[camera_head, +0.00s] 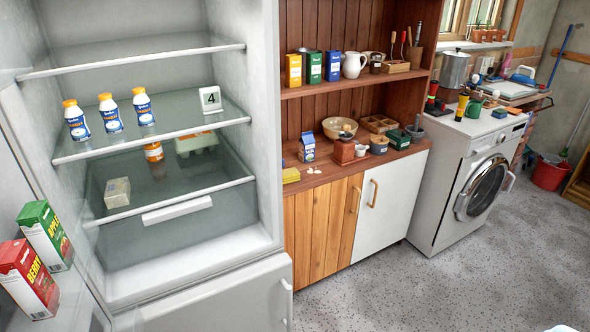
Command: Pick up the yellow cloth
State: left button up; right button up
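A small yellow item (290,175) lies flat at the left end of the wooden counter, close to the open fridge's side wall. It looks like a folded cloth or a sponge; it is too small to tell which. No other yellow cloth shows. Neither of my grippers is in view.
The open fridge (190,262) stands at the left, with bottles on its shelves and juice cartons in its door. A blue and white carton (307,147) stands right of the yellow item. A washing machine (462,185) stands further right. The grey floor (440,285) in front is clear.

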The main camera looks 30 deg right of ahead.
aim_at(289, 175)
jog(key=i+l, duration=0.15)
jog(key=l, duration=0.3)
jog(key=i+l, duration=0.1)
jog(key=l, duration=0.4)
jog(key=i+l+u, duration=0.1)
jog(key=l, duration=0.35)
jog(key=i+l, duration=0.15)
jog(key=l, duration=0.35)
jog(key=i+l, duration=0.15)
jog(key=l, duration=0.3)
